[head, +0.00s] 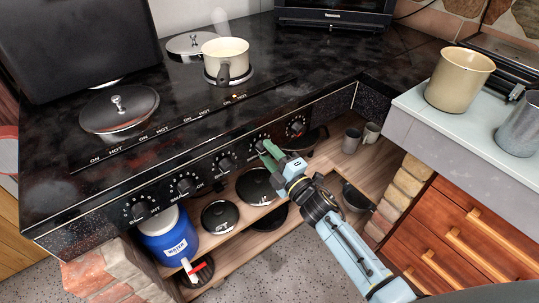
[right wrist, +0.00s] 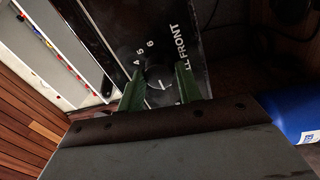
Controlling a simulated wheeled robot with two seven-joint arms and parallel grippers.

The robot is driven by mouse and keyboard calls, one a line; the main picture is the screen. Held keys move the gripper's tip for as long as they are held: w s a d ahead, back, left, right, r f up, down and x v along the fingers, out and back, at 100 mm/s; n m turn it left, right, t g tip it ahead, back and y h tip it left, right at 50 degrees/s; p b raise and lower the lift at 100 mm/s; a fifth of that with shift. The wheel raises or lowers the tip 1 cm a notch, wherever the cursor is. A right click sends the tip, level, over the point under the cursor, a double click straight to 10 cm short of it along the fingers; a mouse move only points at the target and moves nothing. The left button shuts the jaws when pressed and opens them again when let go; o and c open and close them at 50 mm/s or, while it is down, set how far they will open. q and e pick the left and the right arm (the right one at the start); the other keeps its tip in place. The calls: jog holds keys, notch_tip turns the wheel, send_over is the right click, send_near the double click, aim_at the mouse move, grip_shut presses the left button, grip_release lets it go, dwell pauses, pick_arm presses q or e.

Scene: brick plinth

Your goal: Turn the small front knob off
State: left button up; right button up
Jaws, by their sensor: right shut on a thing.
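The black stove front carries a row of round knobs with white markings. In the right wrist view the small front knob (right wrist: 158,80) sits on a panel whose lettering reads "LL FRONT", with numbers 4, 5 and 6 beside it. My right gripper (right wrist: 160,86) has a green finger on each side of this knob and is shut on it. In the head view my right gripper (head: 268,152) reaches the knob row from the lower right, and its fingers partly hide the knob. The knob's exact setting is hard to read. My left gripper is not in view.
A cream pot (head: 225,57) steams on the cooktop, near a lidded pan (head: 119,108) and a loose lid (head: 190,44). A blue water jug (head: 169,238) and black pans (head: 220,216) stand on the shelf below. A counter with a beige pot (head: 459,80) is at right.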

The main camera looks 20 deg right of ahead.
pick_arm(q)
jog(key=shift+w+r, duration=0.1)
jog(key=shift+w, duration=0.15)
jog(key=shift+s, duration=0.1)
pick_arm(e)
jog(key=o, duration=1)
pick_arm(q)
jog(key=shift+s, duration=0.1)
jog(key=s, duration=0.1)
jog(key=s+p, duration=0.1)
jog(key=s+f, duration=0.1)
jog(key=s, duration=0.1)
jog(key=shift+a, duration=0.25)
pick_arm(e)
jog(key=v, duration=1.3)
jog(key=shift+s, duration=0.2)
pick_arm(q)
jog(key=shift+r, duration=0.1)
pick_arm(e)
jog(key=shift+d, duration=0.1)
